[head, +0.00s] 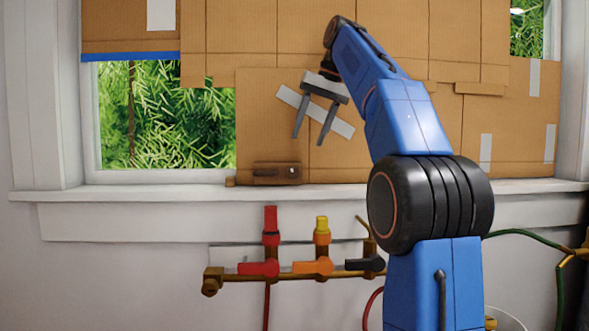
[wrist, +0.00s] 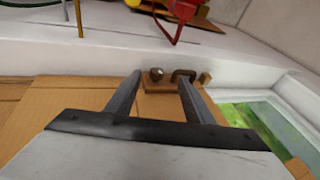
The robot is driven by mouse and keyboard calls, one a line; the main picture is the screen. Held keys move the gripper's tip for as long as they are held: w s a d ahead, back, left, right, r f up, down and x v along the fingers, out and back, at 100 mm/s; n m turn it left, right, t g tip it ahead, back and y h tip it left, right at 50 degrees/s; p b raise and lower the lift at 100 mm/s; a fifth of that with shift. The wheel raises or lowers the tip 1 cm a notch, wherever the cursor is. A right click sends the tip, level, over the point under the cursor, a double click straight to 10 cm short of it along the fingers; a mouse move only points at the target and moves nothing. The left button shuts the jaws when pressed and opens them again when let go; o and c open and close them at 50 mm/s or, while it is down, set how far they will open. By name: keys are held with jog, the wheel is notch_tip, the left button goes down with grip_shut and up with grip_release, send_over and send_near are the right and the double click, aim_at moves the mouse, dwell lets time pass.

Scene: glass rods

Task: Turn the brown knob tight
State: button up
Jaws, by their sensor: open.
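A small dark brown knob (head: 291,171) sits on the right part of a brown wooden plate (head: 277,181) at the window sill. The knob also shows in the wrist view (wrist: 156,74), between and beyond my fingertips. A dark curved handle (wrist: 183,75) is beside it on the same plate. My gripper (head: 309,140) is open and empty, pointing down in front of the cardboard. In the head view its fingertips are above and slightly right of the knob, apart from it. The wrist view shows both fingers (wrist: 160,80) spread. I cannot tell how tight the knob is.
Cardboard panels (head: 400,80) cover much of the window. The white sill (head: 130,196) runs below. A brass pipe (head: 340,274) with red, orange and black valves is under the sill. A green hose (head: 525,234) is at right. The space around my fingers looks clear.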

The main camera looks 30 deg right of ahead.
aim_at(294, 170)
notch_tip(294, 170, up, 5)
jog(key=a+h, duration=0.3)
jog(key=shift+t, duration=0.3)
jog(key=x, duration=1.7)
jog(key=shift+d, duration=0.1)
jog(key=c, duration=1)
jog(key=shift+d, duration=0.1)
jog(key=shift+c, duration=0.2)
